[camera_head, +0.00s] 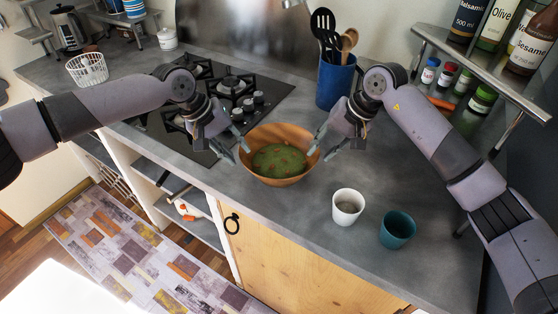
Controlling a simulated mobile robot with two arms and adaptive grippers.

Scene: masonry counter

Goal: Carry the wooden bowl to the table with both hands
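The wooden bowl (269,178) sits upright on the grey counter, near its front edge, with a green mass with reddish specks (280,159) inside. My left gripper (238,153) is at the bowl's left rim, fingers apart. My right gripper (322,152) is at the bowl's right rim, fingers apart. Whether either gripper's fingers touch the rim cannot be made out. No separate table can be made out in view.
A white cup (346,208) and a teal cup (397,230) stand right of the bowl on the counter (290,220). A blue utensil holder (334,84) stands behind. A gas hob (235,88) lies back left. A metal shelf with bottles (490,72) stands at right.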

